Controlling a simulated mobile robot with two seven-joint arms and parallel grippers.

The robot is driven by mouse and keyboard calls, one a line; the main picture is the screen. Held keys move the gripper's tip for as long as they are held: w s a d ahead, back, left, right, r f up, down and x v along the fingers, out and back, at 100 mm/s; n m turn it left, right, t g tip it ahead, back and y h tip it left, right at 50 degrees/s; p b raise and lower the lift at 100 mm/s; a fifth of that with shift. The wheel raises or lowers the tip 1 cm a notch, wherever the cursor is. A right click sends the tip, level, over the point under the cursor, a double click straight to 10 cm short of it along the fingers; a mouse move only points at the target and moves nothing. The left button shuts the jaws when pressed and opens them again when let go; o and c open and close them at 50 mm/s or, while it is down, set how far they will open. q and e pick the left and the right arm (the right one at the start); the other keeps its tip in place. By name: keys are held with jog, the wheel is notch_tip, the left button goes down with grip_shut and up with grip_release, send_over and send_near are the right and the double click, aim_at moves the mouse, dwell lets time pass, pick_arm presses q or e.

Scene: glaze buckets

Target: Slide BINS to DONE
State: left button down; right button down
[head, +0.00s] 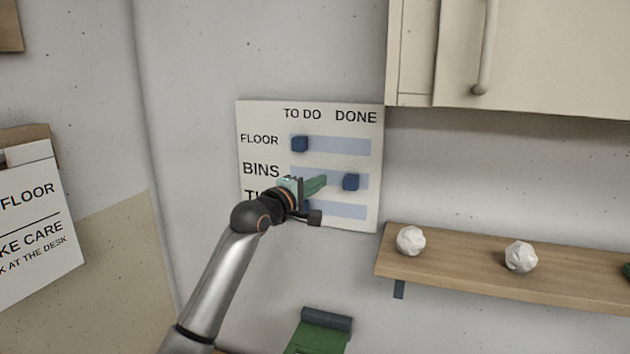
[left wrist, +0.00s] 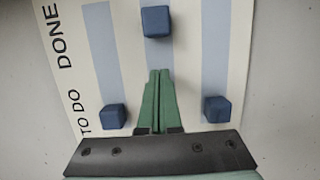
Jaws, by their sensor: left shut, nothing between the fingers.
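A white board (head: 262,118) on the wall has TO DO and DONE columns and three pale blue tracks. The blue BINS knob (head: 351,182) stands toward the DONE end, with a short piece of track right of it. The FLOOR knob (head: 300,144) is at the TO DO end. My left gripper (head: 325,180) is shut and empty over the BINS track, left of the BINS knob. In the left wrist view its fingertips (left wrist: 159,72) appear apart from the BINS knob (left wrist: 155,20). The lowest row's knob (left wrist: 216,109) is at the TO DO end, mostly hidden in the head view.
A wooden shelf (head: 450,268) with crumpled white balls (head: 411,240) is to the lower right. A cream cabinet (head: 555,60) hangs above it. A green object (head: 318,335) is below the board. A FLOOR notice (head: 35,230) is at the left.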

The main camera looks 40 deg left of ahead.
pick_arm(q)
jog(key=s+b, duration=0.2)
jog(key=s, duration=0.8)
jog(key=shift+d, duration=0.15)
jog(key=shift+f, duration=0.1)
jog(key=s+d+f+m+g, duration=0.15)
jog(key=d+f+m, duration=0.25)
jog(key=f, duration=0.7)
jog(key=s+d+f+m+g+h, duration=0.1)
jog(key=d+f+m+g, duration=0.15)
jog(key=f, duration=0.85)
jog(key=s+d+f+m+g, duration=0.15)
jog(key=d+f+m, duration=0.3)
jog(key=f, duration=0.65)
jog(key=s+d+f+m+g+h, duration=0.1)
jog(key=s+d+f+m, duration=0.3)
jog(key=s+d+f, duration=0.3)
jog(key=s+d+f+m+g+h, duration=0.1)
jog(key=s+d+f+m, duration=0.4)
jog(key=s+f, duration=0.6)
jog(key=s+d+g, duration=0.1)
jog(key=s+d, duration=0.1)
jog(key=s, duration=0.1)
jog(key=shift+d+m, duration=0.3)
jog(key=shift+d, duration=0.1)
jog(key=shift+f, duration=0.1)
